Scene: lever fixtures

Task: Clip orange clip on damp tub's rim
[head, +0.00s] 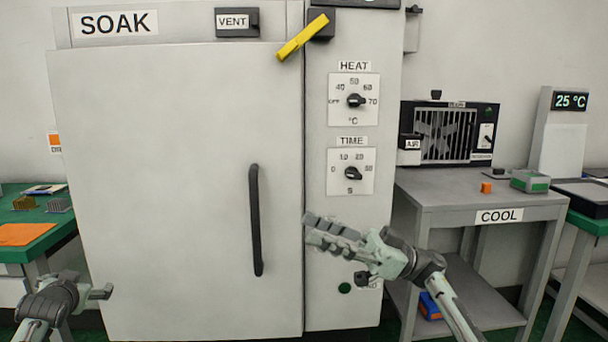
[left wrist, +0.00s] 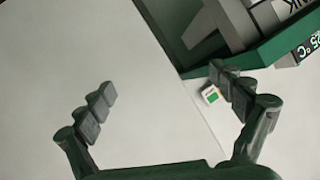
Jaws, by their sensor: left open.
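I cannot make out an orange clip or a tub marked damp for certain. A small orange block (head: 486,187) sits on the grey COOL table, beside a grey box with a green top (head: 530,182); whether either is a task object I cannot tell.
The SOAK cabinet (head: 170,180) fills the middle, its door shut, with a black handle (head: 256,220) and yellow lever (head: 302,37). A green table (head: 20,250) with an orange sheet (head: 22,234) stands left. The COOL table (head: 455,190) stands right, carrying a black grilled unit (head: 450,133).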

